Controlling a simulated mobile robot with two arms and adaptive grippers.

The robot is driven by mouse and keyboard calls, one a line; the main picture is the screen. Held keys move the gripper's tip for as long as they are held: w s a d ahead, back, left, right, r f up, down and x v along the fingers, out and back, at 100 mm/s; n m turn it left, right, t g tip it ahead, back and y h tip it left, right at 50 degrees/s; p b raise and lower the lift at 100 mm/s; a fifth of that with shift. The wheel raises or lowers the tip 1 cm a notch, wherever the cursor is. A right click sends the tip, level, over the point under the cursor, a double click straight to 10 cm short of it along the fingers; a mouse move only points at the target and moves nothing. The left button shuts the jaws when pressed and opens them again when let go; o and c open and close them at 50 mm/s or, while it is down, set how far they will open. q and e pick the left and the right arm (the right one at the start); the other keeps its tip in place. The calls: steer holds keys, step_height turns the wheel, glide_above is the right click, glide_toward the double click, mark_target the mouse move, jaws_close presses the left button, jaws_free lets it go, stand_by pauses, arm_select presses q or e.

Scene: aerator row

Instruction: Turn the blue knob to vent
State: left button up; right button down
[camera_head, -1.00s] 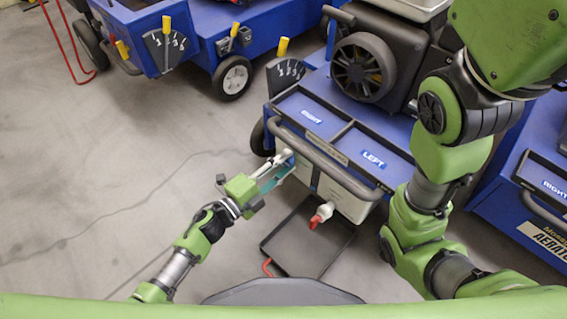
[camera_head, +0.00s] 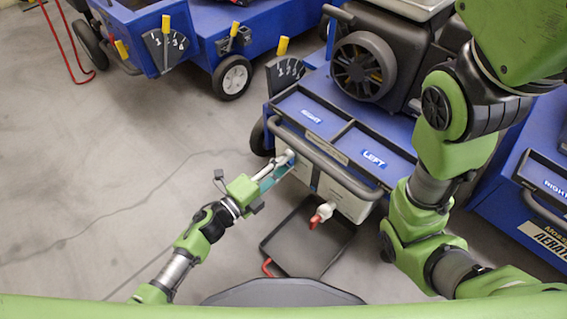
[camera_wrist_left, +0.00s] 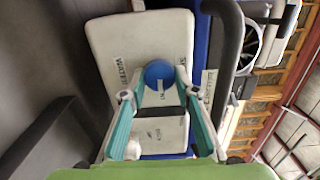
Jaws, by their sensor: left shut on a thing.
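The blue knob (camera_wrist_left: 159,74) sits on the face of a white tank (camera_wrist_left: 130,45) in the left wrist view. Two teal-edged fingers of my left gripper (camera_wrist_left: 154,92) reach up on either side of it, and the gripper is shut on the knob. In the head view my left gripper (camera_head: 283,164) is at the left end of the white tank (camera_head: 345,203), below the handle bar. The knob is hidden there. Dark lettering shows around the knob, partly reading WATER. The right gripper is out of view; only my right arm shows.
A white spout with a red tip (camera_head: 321,215) sticks out of the tank above a black drip tray (camera_head: 283,243) on the floor. A grey handle bar (camera_head: 330,160) runs above the tank. Other blue machines stand behind and to the right. The floor at left is clear.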

arm_select(q)
steer(key=o, duration=1.1)
steer(key=shift+c, duration=0.2)
steer(key=v, duration=1.2)
